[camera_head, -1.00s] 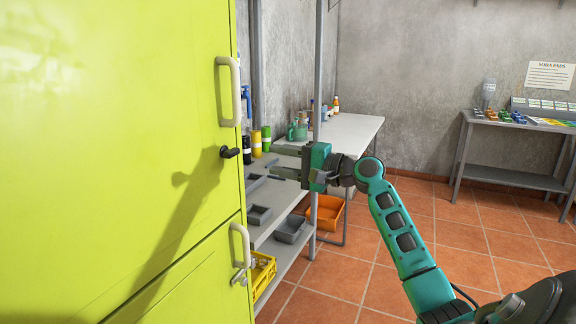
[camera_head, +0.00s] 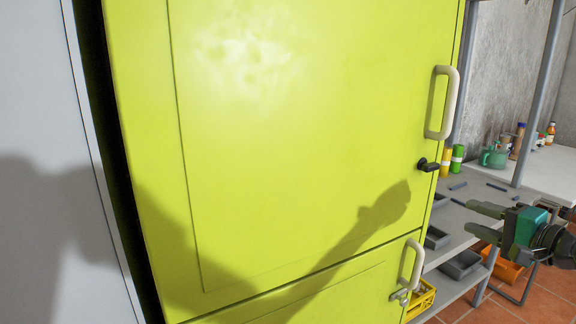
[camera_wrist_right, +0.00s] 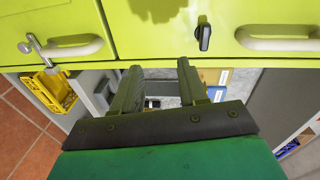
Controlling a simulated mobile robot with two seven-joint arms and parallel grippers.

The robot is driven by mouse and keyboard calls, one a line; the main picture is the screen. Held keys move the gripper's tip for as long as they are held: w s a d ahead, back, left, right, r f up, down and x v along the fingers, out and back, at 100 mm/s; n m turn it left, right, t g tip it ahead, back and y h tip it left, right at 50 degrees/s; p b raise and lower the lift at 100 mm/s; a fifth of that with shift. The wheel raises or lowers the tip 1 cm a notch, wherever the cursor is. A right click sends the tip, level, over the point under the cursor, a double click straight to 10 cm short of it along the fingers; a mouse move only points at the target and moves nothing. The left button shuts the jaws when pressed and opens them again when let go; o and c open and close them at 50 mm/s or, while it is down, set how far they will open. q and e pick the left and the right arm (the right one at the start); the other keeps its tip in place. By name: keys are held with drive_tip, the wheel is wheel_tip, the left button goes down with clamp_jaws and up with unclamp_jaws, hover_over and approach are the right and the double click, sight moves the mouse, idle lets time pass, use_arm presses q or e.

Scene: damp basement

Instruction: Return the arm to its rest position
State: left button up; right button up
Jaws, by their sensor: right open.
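My right gripper (camera_head: 478,222) is at the right edge of the head view, in front of the grey shelf unit. Its two fingers are apart with nothing between them, and most of the arm behind it is out of frame. It also shows in the right wrist view (camera_wrist_right: 160,85), its open fingers pointing toward the yellow-green cabinet (camera_wrist_right: 160,25). The cabinet (camera_head: 310,130) fills the middle of the head view, both doors closed. My left gripper is not in view.
The upper door has a pale handle (camera_head: 442,102) and a black latch (camera_head: 428,165). The lower door has another handle (camera_head: 412,265). A grey shelf (camera_head: 460,215) holds trays, with an orange crate (camera_head: 497,267) and a yellow crate (camera_head: 421,299) below. Tiled floor (camera_head: 545,295) shows at lower right.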

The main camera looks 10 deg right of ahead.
drive_tip(key=s+a+f+n+g+h, duration=0.1)
drive_tip(key=s+a+f+n, duration=0.15)
drive_tip(key=f, duration=0.55)
drive_tip(key=s+a+f+n+g+h, duration=0.15)
drive_tip(key=a+f, duration=0.25)
drive_tip(key=f, duration=0.4)
drive_tip(key=s+a+f+n+g+h, duration=0.1)
drive_tip(key=s+a+f+n, duration=0.2)
drive_tip(key=f, duration=0.5)
drive_tip(key=s+a+f+n, duration=0.4)
drive_tip(key=s+a, duration=0.3)
drive_tip(key=a, duration=0.1)
drive_tip(key=s+a+f+n+g, duration=0.1)
drive_tip(key=s+a+f+n, duration=0.3)
drive_tip(key=s+a, duration=0.4)
drive_tip(key=shift+s+a+f+n, duration=0.2)
drive_tip(key=shift+s+n, duration=0.1)
